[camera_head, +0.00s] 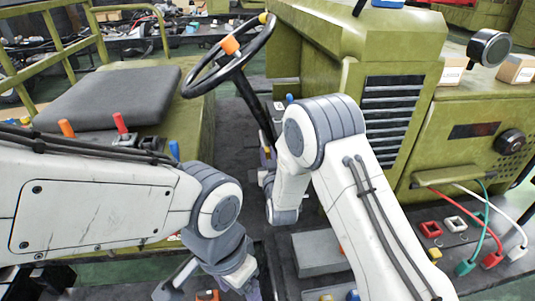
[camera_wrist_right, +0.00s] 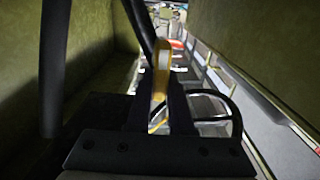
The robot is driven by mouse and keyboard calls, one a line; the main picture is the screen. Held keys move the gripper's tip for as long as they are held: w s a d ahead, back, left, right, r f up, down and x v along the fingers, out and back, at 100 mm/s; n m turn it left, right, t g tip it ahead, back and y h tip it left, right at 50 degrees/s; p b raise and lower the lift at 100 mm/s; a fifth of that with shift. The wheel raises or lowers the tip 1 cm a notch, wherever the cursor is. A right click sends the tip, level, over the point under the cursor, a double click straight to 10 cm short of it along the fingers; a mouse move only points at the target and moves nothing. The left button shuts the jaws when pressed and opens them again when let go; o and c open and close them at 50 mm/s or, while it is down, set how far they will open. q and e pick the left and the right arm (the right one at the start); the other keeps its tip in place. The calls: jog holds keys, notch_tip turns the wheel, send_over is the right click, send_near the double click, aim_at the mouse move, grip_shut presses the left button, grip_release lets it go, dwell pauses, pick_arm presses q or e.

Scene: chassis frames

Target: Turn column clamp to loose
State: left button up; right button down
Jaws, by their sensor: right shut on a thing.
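The steering column (camera_head: 252,103) runs down from the black steering wheel. The column clamp shows in the right wrist view as a yellow lever (camera_wrist_right: 161,70) standing upright between the dark fingers. My right gripper (camera_head: 267,155) is low beside the column in the head view; in the right wrist view my right gripper (camera_wrist_right: 160,105) is shut on the yellow lever. The clamp's body is hidden behind the fingers. My left gripper (camera_head: 215,288) is at the bottom edge of the head view, partly cut off, so its jaw state is unclear.
The steering wheel (camera_head: 230,55) with an orange knob is above my right gripper. A dark seat (camera_head: 110,97) and coloured levers are at left. The green hood with a black grille (camera_head: 388,120) is at right. Coloured cables and sockets (camera_head: 455,224) are at lower right.

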jog(key=n+b, duration=0.1)
jog(key=n, duration=0.1)
jog(key=n+b, duration=0.2)
jog(key=shift+a+f, duration=0.15)
jog(key=shift+a, duration=0.15)
jog(key=n+b, duration=0.1)
jog(key=n, duration=0.3)
jog(key=n+b, duration=0.2)
jog(key=n, duration=0.3)
jog(key=a+f+n+b, duration=0.1)
jog(key=n+b, duration=0.1)
jog(key=n, duration=0.2)
jog(key=shift+s+f+n, duration=0.1)
jog(key=shift+s+n, duration=0.05)
jog(key=shift+n, duration=0.25)
dwell(0.3)
jog(key=c, duration=0.8)
grip_release()
